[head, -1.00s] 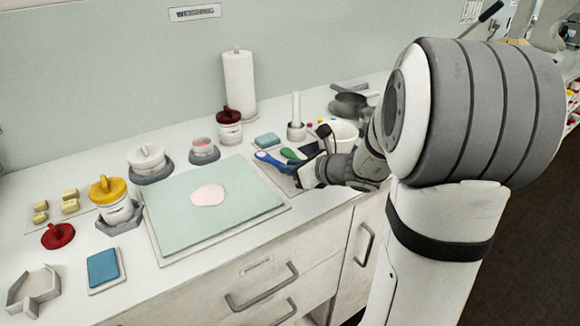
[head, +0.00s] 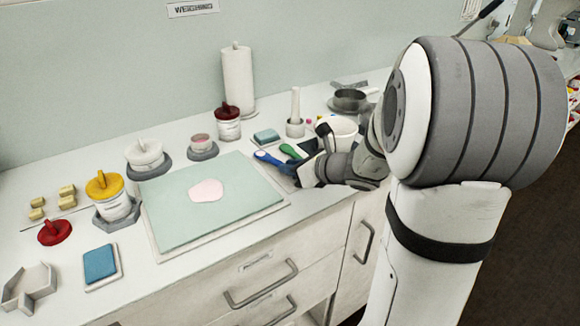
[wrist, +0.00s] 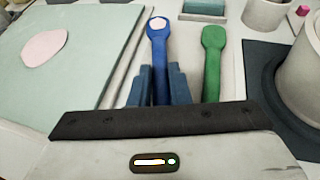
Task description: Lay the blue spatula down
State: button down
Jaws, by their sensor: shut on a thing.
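The blue spatula (wrist: 159,55) is between the fingers of my gripper (wrist: 156,85) in the wrist view, its rounded head pointing away from me with a pale pink smear on it. My gripper is shut on its handle. In the head view the blue spatula (head: 268,157) shows just right of the pale green board, low over a light tray. Whether it touches the tray I cannot tell. My gripper (head: 292,166) is partly hidden by my wrist there. A green spatula (wrist: 212,60) lies to the right, parallel and apart; it also shows in the head view (head: 290,151).
The pale green board (head: 180,215) with a pink patch (head: 206,191) lies left of my gripper. Lidded jars stand farther left.

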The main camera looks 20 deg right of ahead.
jog(key=shift+f, duration=0.25)
jog(key=c, duration=1.3)
grip_release()
